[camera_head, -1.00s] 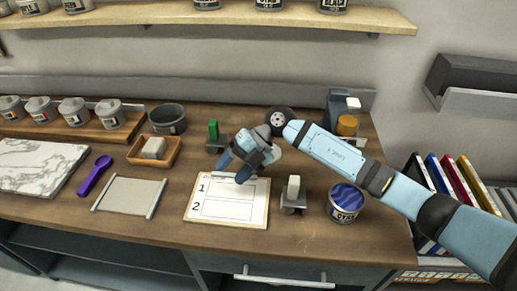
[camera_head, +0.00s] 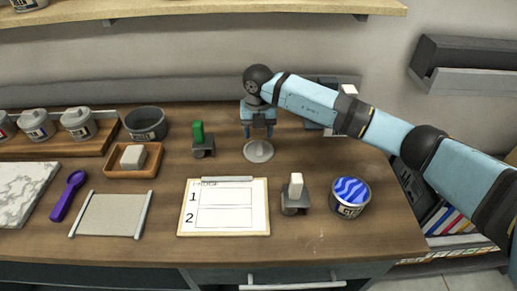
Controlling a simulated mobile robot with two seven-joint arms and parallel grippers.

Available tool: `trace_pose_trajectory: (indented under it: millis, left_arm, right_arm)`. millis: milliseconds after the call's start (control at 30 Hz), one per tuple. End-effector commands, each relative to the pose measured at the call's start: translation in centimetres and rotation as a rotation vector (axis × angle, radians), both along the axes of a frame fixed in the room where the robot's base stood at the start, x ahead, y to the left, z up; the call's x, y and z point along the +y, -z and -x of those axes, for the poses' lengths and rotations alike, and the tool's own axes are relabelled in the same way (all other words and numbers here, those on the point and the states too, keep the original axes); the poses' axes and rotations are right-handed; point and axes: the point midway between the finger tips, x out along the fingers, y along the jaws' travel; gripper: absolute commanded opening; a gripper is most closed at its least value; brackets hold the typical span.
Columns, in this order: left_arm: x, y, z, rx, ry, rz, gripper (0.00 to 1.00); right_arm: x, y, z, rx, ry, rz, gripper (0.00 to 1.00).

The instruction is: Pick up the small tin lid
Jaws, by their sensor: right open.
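The small tin lid (camera_head: 258,152) is a round grey disc with a small knob, lying flat on the wooden bench just behind the clipboard. The fingertips look a little above the lid; I cannot tell the exact gap. An open tin of blue ink (camera_head: 350,205) stands to the right, without a lid on it. My left gripper is out of view.
A green-handled stamp (camera_head: 203,145) stands left of the lid, and a white-handled one (camera_head: 296,196) in front right. The proof clipboard (camera_head: 224,218) lies in front. A dark bowl (camera_head: 146,126) and a wooden tray (camera_head: 112,158) are further left. My right arm covers things at the back right.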

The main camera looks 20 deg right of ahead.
Motion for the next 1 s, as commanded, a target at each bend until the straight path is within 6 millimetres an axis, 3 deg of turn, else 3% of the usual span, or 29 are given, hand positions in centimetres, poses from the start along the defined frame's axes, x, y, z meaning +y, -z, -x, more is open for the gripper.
trace_pose_trajectory:
  millis: [233,500,733,967,1000]
  left_arm:
    - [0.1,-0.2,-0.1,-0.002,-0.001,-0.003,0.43]
    - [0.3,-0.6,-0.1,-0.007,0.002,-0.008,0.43]
    - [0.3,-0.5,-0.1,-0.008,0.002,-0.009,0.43]
    - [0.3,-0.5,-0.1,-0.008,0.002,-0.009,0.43]
    - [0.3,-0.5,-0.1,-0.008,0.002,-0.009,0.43]
  right_arm:
    - [0.0,1.6,0.0,0.003,-0.001,-0.001,0.55]
    - [-0.2,5.3,-0.2,0.002,-0.001,-0.001,0.55]
    - [-0.2,5.6,-0.3,0.001,-0.002,-0.001,0.55]
    - [-0.2,5.6,-0.3,0.000,-0.002,-0.002,0.05]
    - [-0.2,5.6,-0.3,0.000,-0.002,-0.002,0.02]
